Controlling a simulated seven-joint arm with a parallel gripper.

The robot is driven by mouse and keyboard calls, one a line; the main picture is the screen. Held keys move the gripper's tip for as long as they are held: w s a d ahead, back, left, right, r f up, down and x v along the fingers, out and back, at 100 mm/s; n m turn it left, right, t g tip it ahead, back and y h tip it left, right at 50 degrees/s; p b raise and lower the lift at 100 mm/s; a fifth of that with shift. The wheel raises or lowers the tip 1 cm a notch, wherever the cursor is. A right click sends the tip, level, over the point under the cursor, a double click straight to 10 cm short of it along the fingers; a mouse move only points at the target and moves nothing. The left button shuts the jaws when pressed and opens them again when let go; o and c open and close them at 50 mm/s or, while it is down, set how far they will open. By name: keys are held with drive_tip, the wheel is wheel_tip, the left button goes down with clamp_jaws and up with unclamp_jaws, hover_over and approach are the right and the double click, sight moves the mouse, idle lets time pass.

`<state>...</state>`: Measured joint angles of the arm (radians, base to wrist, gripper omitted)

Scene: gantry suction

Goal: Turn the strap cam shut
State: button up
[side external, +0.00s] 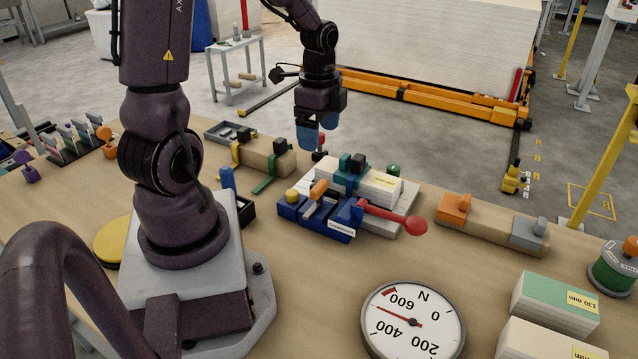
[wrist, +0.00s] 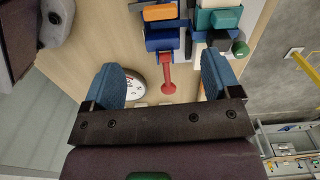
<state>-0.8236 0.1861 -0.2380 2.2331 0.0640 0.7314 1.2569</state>
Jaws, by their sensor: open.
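No part is plainly marked as the strap cam. A red lever (side external: 385,214) with a ball end sticks out from a blue fixture (side external: 318,217) on the bench; the lever also shows in the wrist view (wrist: 167,72). Beside it, a teal piece (side external: 345,161) and a black piece sit over a pale block (side external: 376,187) on a grey plate. A wooden block (side external: 262,158) behind carries a yellow strap and a green strap (side external: 264,185). My gripper (side external: 317,129) is open and empty, its blue fingers (wrist: 162,80) wide apart, above the bench near the pale block's far end.
A round gauge (side external: 412,320) stands in front, with labelled blocks (side external: 556,302) at right. A long wooden block (side external: 488,223) with orange and grey ends lies right of the fixture. Bare bench lies between fixture and gauge.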

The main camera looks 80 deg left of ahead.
sight(319, 185)
drive_tip(key=shift+m, duration=0.4)
wheel_tip(319, 185, down, 13)
drive_tip(key=shift+r, duration=0.1)
drive_tip(key=c, duration=0.9)
